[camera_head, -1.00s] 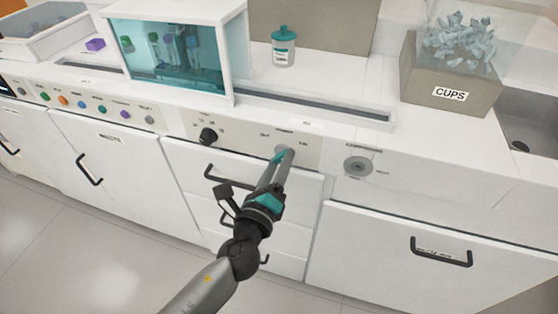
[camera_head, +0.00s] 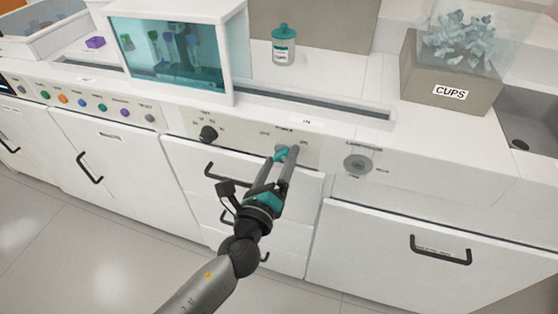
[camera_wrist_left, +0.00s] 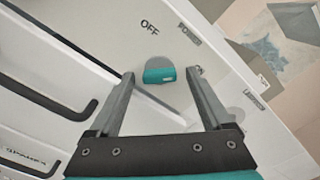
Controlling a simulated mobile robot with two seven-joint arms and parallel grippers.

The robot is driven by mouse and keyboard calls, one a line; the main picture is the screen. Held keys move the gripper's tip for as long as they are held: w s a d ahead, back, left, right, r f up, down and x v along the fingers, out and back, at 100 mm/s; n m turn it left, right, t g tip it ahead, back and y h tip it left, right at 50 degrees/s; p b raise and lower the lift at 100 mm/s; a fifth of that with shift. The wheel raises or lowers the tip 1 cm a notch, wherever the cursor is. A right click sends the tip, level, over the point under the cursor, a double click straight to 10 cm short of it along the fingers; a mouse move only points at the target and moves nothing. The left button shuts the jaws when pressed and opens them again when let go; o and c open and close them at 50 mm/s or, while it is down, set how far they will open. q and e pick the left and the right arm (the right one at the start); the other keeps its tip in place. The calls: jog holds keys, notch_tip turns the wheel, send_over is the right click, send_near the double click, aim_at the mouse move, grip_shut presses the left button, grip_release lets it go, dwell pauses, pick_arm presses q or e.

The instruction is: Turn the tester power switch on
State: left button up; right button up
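The tester power switch (camera_wrist_left: 160,73) is a grey round dial with a teal handle on the white front panel. The word OFF is printed near it in the wrist view; an ON mark is not readable there. In the head view the switch (camera_head: 281,153) is partly covered by my fingers. My left gripper (camera_head: 283,157) is at the panel with its fingers apart. In the left wrist view its fingertips (camera_wrist_left: 161,75) are on either side of the teal handle, with gaps showing. I cannot tell exactly which way the switch is set. My right gripper is not in view.
A black knob (camera_head: 208,134) is left of the switch, and a grey round dial (camera_head: 357,165) is right of it. Drawers with black handles (camera_head: 228,177) lie below. A glass-fronted case with tubes (camera_head: 172,50), a teal-capped bottle (camera_head: 284,46) and a CUPS box (camera_head: 449,92) stand above.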

pick_arm(q)
jog(key=shift+s, duration=0.1)
jog(key=b+v, duration=0.1)
jog(key=v, duration=1.4)
jog(key=shift+b, duration=0.4)
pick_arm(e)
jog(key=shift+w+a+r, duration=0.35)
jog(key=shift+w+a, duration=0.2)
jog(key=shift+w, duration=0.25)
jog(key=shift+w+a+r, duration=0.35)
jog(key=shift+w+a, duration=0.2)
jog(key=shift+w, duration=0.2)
